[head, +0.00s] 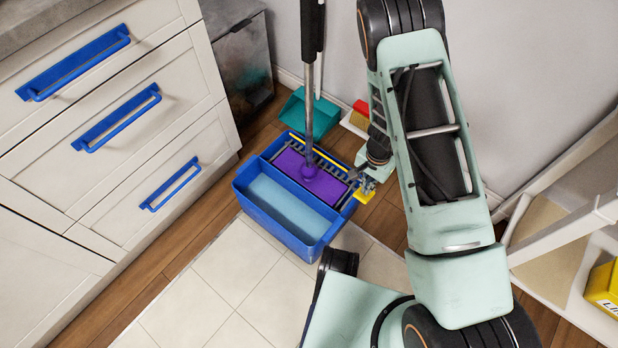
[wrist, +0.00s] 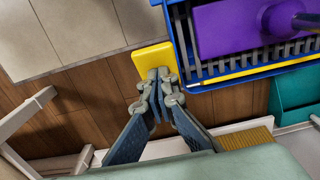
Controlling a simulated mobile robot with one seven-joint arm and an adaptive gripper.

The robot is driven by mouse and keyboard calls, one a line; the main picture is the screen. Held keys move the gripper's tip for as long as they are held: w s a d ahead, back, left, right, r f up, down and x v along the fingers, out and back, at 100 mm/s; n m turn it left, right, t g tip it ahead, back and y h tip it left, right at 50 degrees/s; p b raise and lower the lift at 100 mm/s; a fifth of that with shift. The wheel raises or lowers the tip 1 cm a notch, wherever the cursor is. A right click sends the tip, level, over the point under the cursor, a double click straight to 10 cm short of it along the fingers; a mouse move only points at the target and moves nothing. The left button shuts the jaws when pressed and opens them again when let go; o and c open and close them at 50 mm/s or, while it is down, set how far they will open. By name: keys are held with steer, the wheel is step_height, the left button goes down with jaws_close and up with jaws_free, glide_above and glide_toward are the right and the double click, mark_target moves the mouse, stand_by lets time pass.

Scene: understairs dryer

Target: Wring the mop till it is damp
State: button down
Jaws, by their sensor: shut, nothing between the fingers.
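A blue bucket (head: 300,245) stands on the floor with pale blue water in its near compartment. A slatted wringer with a yellow bar (head: 335,163) spans its far part. The purple mop head (head: 310,176) lies flat on the slats, its grey handle (head: 308,100) rising upright. It also shows in the wrist view (wrist: 240,28). A yellow pedal (wrist: 139,63) sticks out from the bucket's side, beside my arm in the head view (head: 366,195). My gripper (wrist: 155,76) is shut and empty, fingertips over the pedal; I cannot tell whether they touch it.
A teal dustpan-like container (head: 300,112) and a red-and-yellow item (head: 360,112) stand behind the bucket by the wall. Drawers with blue handles (head: 118,118) flank the left. A white wooden frame (head: 570,220) is at the right. Tiled floor (head: 230,290) in front is clear.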

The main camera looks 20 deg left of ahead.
steer(key=shift+s+a+f+b, duration=0.15)
steer(key=shift+f+b, duration=0.1)
steer(key=shift+f, duration=0.35)
steer(key=shift+s+d+f+b, duration=0.1)
steer(key=shift+s+f+b, duration=0.15)
steer(key=shift+f, duration=0.4)
steer(key=shift+s+a+f+b, duration=0.1)
steer(key=shift+f+b, duration=0.2)
steer(key=shift+f, duration=0.3)
steer(key=f, duration=0.1)
steer(key=s+f, duration=0.1)
steer(key=f, duration=0.3)
steer(key=shift+s+a+f, duration=0.15)
steer(key=shift+s+a, duration=0.15)
steer(key=shift+s, duration=0.1)
steer(key=w+r+p, duration=0.1)
steer(key=r+p, duration=0.1)
steer(key=r, duration=0.1)
steer(key=w+r+p, duration=0.1)
steer(key=r+p, duration=0.2)
steer(key=r, duration=0.1)
steer(key=d+r+p, duration=0.1)
steer(key=r+p, duration=0.2)
steer(key=r, duration=0.1)
steer(key=shift+w, duration=0.4)
steer(key=shift+f, duration=0.15)
